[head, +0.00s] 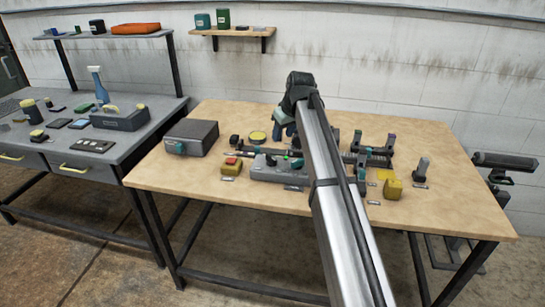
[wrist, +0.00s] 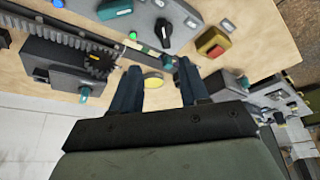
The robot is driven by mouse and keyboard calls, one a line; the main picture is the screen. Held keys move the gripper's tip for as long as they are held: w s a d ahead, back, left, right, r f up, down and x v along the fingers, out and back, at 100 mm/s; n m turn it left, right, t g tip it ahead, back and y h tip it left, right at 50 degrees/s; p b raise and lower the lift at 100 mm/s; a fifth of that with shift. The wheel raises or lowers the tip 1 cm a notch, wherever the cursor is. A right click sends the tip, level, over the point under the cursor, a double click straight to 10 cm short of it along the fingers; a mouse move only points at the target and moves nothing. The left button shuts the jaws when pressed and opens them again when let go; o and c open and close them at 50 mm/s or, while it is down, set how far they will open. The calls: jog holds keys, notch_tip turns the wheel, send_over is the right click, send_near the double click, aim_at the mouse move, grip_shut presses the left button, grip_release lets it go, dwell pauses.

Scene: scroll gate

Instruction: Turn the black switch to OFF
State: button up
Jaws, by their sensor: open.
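The black switch (wrist: 163,31) is a round knob with a pale pointer mark on a grey control panel (wrist: 180,12). In the head view the black switch (head: 270,160) sits on the left part of the panel (head: 262,173), near a green light. Its lettering is too small to read, so I cannot tell its setting. My gripper (wrist: 158,67) is open and empty, its two blue fingers apart, short of the switch in the wrist view. In the head view my gripper (head: 283,130) is above the table behind the panel, partly hidden by my arm.
A teal switch (wrist: 114,8) is on the same panel. A yellow box with a red button (wrist: 212,42) stands beside it. A yellow disc (wrist: 152,80) lies near the fingers. A toothed rack mechanism (wrist: 60,45) and grey box (head: 192,138) are nearby. The table's front left (head: 160,177) is clear.

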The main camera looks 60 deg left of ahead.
aim_at(272, 157)
jog(key=x, duration=0.9)
jog(key=s+x, duration=0.1)
jog(key=x, duration=0.3)
jog(key=shift+a+f, duration=0.2)
jog(key=shift+a, duration=0.15)
jog(key=shift+c, duration=0.4)
grip_shut()
